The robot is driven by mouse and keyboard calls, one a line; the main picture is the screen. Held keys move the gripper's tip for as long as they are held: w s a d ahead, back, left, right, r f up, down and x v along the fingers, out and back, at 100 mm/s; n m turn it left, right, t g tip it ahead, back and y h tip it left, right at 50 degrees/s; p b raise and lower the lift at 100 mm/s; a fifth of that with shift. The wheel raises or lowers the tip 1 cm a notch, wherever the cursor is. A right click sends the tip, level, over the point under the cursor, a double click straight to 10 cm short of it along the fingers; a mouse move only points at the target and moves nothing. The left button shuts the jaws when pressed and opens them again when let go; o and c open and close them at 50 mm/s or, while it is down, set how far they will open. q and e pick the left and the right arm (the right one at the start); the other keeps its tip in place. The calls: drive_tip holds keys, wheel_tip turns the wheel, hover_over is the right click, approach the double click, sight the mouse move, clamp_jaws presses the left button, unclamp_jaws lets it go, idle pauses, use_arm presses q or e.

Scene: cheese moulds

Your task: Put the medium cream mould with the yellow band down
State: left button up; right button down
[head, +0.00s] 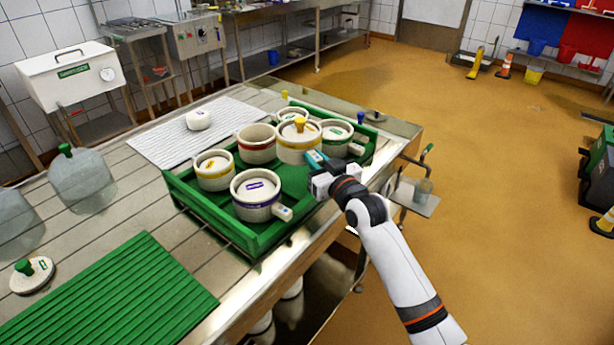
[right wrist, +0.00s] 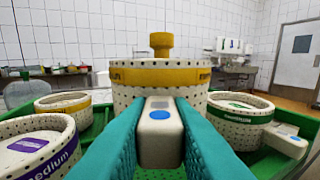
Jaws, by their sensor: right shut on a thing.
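The medium cream mould with the yellow band (head: 298,155) is at the back right of the green tray (head: 214,222), among other moulds. It is upright, with a yellow knob on top. Whether the mould's base touches the tray is hidden. My left gripper is not in view.
Close around stand a red-banded mould (head: 257,155), a purple-banded one (head: 256,212), another yellow-banded one (head: 213,182) and a green-banded one (head: 336,148). The tray has bare floor right of the purple-banded mould. A white ribbed mat (head: 160,145) and a green ribbed mat (head: 110,300) lie on the table.

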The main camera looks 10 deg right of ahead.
wheel_tip(320, 180, down, 2)
drive_tip(key=shift+s+f, duration=0.1)
drive_tip(key=shift+f, duration=2.15)
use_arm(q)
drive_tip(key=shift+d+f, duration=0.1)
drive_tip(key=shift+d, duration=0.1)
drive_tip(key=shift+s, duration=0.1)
use_arm(e)
drive_tip(key=shift+f, duration=0.1)
drive_tip(key=c, duration=1.3)
unclamp_jaws()
drive_tip(key=shift+f, duration=0.1)
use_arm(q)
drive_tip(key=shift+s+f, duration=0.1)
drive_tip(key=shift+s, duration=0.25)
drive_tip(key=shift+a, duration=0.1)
